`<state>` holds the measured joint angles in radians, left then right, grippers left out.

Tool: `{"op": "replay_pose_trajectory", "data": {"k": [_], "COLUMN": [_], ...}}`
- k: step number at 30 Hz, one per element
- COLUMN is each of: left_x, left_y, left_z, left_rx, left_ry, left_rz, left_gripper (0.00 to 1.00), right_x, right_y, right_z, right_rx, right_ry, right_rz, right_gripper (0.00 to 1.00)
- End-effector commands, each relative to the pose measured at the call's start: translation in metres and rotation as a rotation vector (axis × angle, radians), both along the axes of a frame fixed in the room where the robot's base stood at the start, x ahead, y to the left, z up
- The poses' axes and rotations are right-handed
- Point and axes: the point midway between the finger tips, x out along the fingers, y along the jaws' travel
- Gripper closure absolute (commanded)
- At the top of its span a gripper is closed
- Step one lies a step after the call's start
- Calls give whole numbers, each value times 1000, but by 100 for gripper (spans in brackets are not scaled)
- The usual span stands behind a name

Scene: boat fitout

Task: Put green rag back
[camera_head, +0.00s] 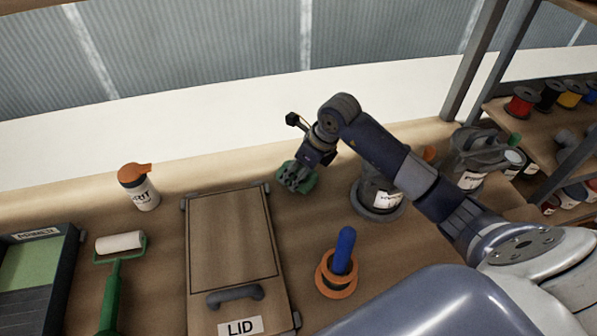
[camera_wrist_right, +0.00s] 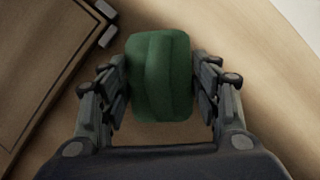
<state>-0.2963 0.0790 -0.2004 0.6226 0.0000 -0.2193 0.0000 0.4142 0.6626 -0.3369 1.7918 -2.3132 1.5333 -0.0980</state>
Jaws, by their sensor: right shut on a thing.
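The green rag (camera_head: 309,183) is at the back of the wooden bench, just right of the lidded box's far corner. In the right wrist view the rag (camera_wrist_right: 160,76) is a folded dark green bundle between the two fingers. My right gripper (camera_head: 297,180) points down and is shut on the rag. In the head view the gripper covers much of the rag. Whether the rag touches the bench is hard to tell. My left gripper is not in view.
A wooden box with a lid marked LID (camera_head: 230,240) lies left of the gripper. A labelled container (camera_head: 378,195) stands close on the right. A blue-handled tool in an orange ring (camera_head: 337,275), a roller (camera_head: 118,243), a bottle (camera_head: 139,190) and a tray (camera_head: 70,262) are nearby.

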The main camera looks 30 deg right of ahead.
Motion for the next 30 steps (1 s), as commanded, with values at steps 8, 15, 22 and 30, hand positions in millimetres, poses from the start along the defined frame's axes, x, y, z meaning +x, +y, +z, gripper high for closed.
{"op": "replay_pose_trajectory", "data": {"k": [8,15,22,30], "left_x": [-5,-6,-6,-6], "left_y": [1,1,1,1], "left_z": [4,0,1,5], "left_rx": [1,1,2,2], "left_ry": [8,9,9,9], "left_rz": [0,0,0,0], "left_gripper": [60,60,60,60], "right_x": [0,0,0,0], "right_y": [0,0,0,0], "right_z": [-16,-20,-19,-15], "right_rx": [-1,0,0,0], "right_ry": [-3,-1,-1,-1], "right_rz": [-1,0,0,0], "right_gripper": [65,38,22,22]}}
